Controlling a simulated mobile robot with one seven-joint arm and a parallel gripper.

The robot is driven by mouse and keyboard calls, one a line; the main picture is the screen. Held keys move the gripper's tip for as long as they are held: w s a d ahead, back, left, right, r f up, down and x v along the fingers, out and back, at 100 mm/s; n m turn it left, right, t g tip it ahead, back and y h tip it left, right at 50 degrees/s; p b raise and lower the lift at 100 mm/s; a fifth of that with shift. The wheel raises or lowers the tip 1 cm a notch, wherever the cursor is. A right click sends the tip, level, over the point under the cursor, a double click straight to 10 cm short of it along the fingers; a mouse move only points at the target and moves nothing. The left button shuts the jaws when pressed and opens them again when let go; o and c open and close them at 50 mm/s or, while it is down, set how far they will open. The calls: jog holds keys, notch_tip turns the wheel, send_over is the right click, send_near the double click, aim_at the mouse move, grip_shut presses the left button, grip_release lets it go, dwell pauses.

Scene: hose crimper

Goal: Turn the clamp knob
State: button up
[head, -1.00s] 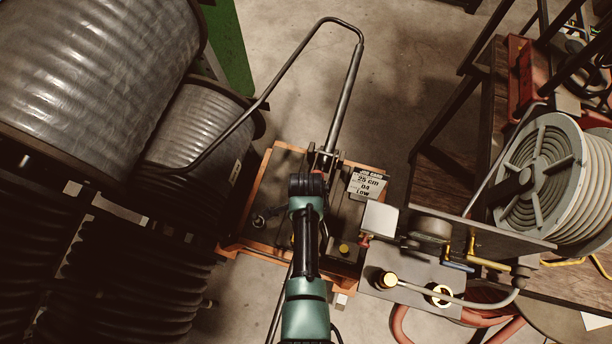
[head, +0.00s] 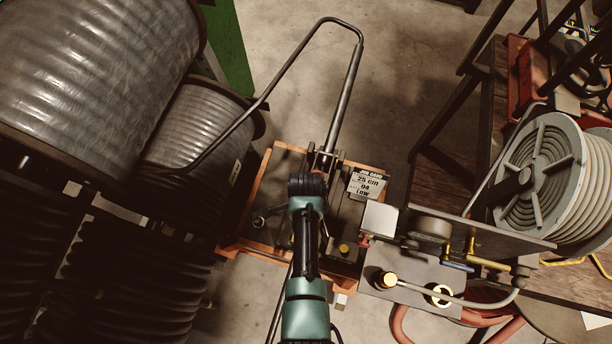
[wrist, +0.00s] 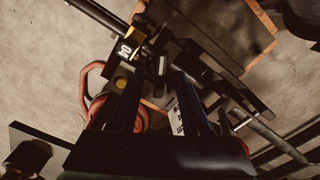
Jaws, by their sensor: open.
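A small dark handle with a round end (head: 258,222) sits at the left of the orange-edged crimper base (head: 232,248). A yellow knob (head: 344,249) sits on the base to the right of my arm. I cannot tell for sure which is the clamp knob. In the head view my arm hides the gripper and the middle of the base.
A long bent metal lever (head: 345,95) rises from the base. A job card (head: 367,184) reads 25 cm, 04, Low. Big hose reels (head: 90,70) crowd the left. A metal box with brass fittings (head: 412,280) stands close at the right. Bare floor lies behind.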

notch_tip(320, 180, up, 13)
dwell(0.6)
jog(key=shift+f, duration=0.1)
dwell(0.4)
jog(key=w+r+n+t+b, duration=0.35)
jog(key=w+r+t, duration=0.35)
jog(key=w+r, duration=0.65)
jog(key=w+r+n+t, duration=0.2)
jog(key=w+r+t, duration=0.15)
jog(key=r, duration=0.55)
jog(key=w+r+n+t, duration=0.2)
jog(key=w+r+t, duration=0.15)
jog(key=r, duration=0.55)
jog(key=s+r+n+t+b, duration=0.35)
jog(key=r+t, duration=0.35)
jog(key=r, duration=1.1)
jog(key=s+r+n+t, duration=0.4)
jog(key=s+r+t, duration=0.2)
jog(key=s+r, duration=0.7)
jog(key=shift+a+r+n, duration=0.2)
jog(key=shift+r+n, duration=0.1)
jog(key=shift+r, duration=0.65)
jog(key=shift+a, duration=0.1)
